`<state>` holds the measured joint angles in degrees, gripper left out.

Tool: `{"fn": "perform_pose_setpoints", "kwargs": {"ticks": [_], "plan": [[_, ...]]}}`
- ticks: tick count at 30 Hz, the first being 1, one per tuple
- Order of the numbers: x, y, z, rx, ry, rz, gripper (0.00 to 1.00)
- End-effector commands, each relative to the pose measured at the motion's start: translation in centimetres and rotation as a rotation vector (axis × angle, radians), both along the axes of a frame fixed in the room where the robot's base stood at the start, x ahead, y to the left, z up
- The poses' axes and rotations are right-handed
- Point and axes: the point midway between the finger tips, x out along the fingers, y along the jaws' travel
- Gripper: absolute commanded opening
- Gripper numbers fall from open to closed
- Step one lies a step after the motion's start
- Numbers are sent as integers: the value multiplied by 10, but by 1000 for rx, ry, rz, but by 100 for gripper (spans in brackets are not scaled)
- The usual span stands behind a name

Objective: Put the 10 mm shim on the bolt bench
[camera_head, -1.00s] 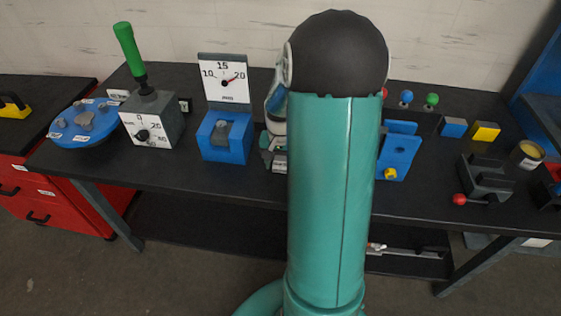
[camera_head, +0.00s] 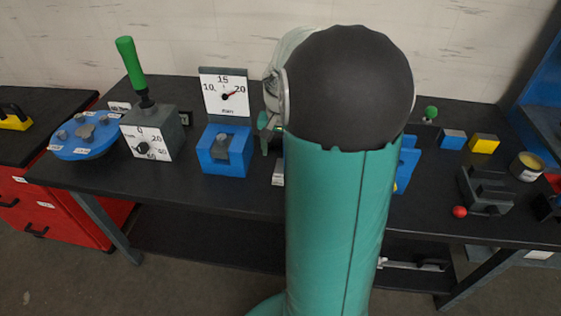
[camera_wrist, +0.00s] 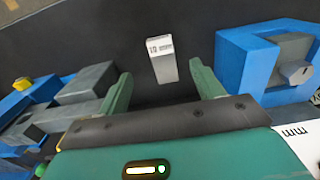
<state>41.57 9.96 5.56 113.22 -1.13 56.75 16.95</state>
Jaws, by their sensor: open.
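The 10 mm shim (camera_wrist: 161,60) is a small light-grey block with a "10 mm" label, lying on the dark bench top in the wrist view. In the head view a small pale piece beside my arm appears to be the same shim (camera_head: 278,172). My gripper (camera_wrist: 160,71) is open, with one green finger on each side of the shim in the picture. Clear gaps show between the fingers and the shim, and the gripper looks to be above it. In the head view my arm hides most of the gripper. I cannot tell which surface is the bolt bench.
A blue fixture with a grey block (camera_head: 223,149) and a dial gauge (camera_head: 224,94) stand left of the shim. A grey box with a green lever (camera_head: 148,132) is farther left. Blue (camera_head: 453,139) and yellow (camera_head: 484,143) blocks stand right. A red cabinet (camera_head: 45,205) is at left.

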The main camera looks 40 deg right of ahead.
Motion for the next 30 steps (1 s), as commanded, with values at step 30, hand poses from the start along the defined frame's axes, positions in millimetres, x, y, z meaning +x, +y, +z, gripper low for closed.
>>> {"fn": "perform_pose_setpoints", "kwargs": {"ticks": [30], "plan": [[-73,242,115,-205,-361,743,67]]}}
